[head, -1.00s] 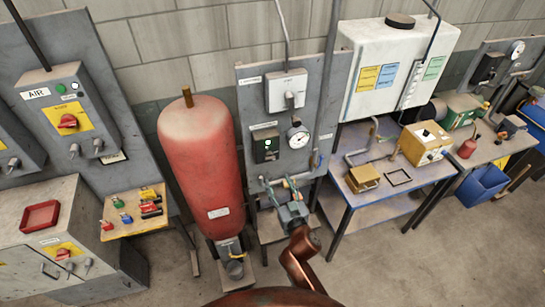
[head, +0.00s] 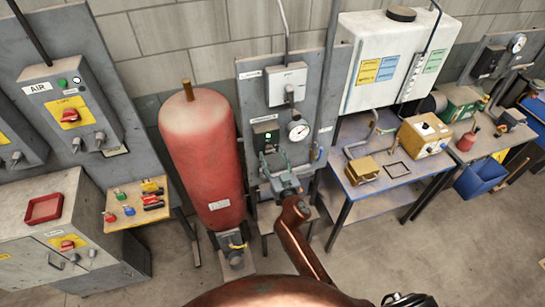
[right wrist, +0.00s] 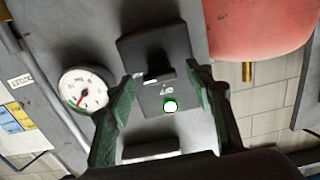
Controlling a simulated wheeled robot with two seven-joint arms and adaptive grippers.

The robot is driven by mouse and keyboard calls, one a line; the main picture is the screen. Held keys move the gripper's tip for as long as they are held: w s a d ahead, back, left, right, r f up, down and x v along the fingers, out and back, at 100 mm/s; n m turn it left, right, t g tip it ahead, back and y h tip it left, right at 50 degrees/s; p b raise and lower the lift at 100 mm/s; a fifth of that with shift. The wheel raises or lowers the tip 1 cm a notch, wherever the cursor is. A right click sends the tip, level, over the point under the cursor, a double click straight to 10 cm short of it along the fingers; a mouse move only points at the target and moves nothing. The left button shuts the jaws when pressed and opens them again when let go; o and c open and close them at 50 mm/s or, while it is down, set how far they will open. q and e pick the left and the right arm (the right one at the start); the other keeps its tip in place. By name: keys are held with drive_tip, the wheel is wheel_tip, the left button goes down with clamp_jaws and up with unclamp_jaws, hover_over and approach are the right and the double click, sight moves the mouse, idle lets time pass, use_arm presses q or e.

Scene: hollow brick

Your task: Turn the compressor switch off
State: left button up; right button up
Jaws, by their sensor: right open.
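The compressor switch is a dark box (head: 265,134) with a lit indicator, on the grey wall panel right of the red tank. My right gripper (head: 274,160) is just below and in front of it, open and empty. In the right wrist view the switch box (right wrist: 160,62) lies between the two green fingers (right wrist: 163,82). It has a black protruding lever or knob, small white lettering, and a white light with a green rim. Whether the fingers touch the box I cannot tell.
A round gauge (head: 298,130) sits close right of the switch; a white-grey box (head: 287,84) is above it. The red tank (head: 203,160) stands close on the left. A blue-edged table (head: 372,198) stands to the right.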

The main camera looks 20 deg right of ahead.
drive_tip(key=shift+c, duration=0.4)
drive_tip(key=c, duration=1.1)
drive_tip(key=shift+n, duration=9)
drive_tip(key=o, duration=1.2)
